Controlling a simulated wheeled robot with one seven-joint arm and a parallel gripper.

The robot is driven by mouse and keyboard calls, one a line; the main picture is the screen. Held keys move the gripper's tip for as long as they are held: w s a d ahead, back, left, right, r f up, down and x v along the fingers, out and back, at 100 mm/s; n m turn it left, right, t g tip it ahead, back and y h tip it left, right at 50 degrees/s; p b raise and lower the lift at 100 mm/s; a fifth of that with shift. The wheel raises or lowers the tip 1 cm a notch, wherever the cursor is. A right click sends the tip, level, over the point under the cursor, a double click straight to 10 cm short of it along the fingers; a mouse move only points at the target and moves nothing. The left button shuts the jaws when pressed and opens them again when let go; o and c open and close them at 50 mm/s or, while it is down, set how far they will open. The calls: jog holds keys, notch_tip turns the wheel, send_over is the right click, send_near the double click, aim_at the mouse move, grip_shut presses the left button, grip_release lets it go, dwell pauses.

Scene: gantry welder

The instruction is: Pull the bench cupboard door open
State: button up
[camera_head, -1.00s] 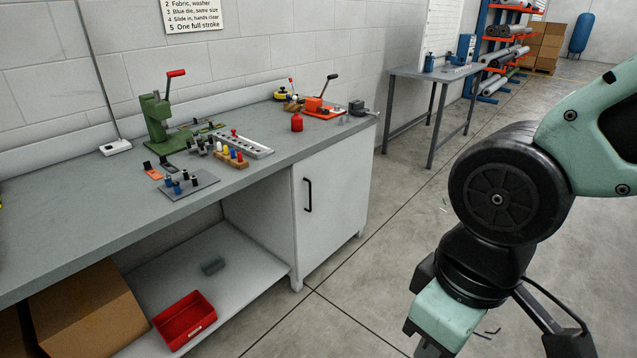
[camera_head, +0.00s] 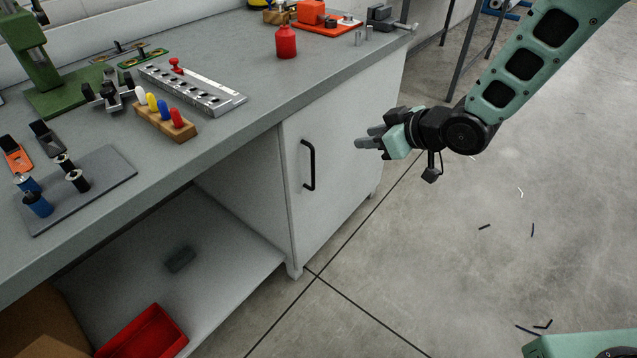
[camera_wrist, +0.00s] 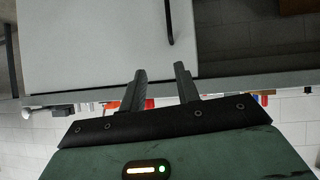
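The bench cupboard door (camera_head: 345,150) is a pale grey panel under the right part of the bench, and it looks shut. Its black vertical bar handle (camera_head: 309,165) is near the door's left edge. My gripper (camera_head: 366,138) is in front of the door, to the right of the handle and apart from it. In the wrist view, which looks upside down, my gripper's two fingers (camera_wrist: 161,79) stand apart with nothing between them. The door (camera_wrist: 95,45) fills the upper left there, and part of the handle (camera_wrist: 170,22) shows beyond the fingertips.
The bench top (camera_head: 235,130) above holds a red bottle (camera_head: 286,41), a slotted grey rack (camera_head: 195,88) and a wooden block with coloured pegs (camera_head: 165,120). A red bin (camera_head: 145,335) sits on the open lower shelf. The floor (camera_head: 450,240) before the door is mostly clear.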

jog(key=d+f+n+y+b, duration=0.2)
jog(key=d+f+y+b, duration=0.2)
jog(key=f+y+b, duration=0.75)
jog(key=w+a+f+h, duration=0.1)
jog(key=w+a, duration=0.3)
jog(key=a, duration=0.3)
jog(key=w+a+f+h+p, duration=0.1)
jog(key=w+a, duration=0.3)
jog(key=a, duration=0.4)
jog(key=shift+w+f+h, duration=0.15)
jog(key=shift+f+h, duration=0.5)
jog(key=shift+f, duration=0.1)
jog(key=shift+a, duration=0.1)
grip_shut()
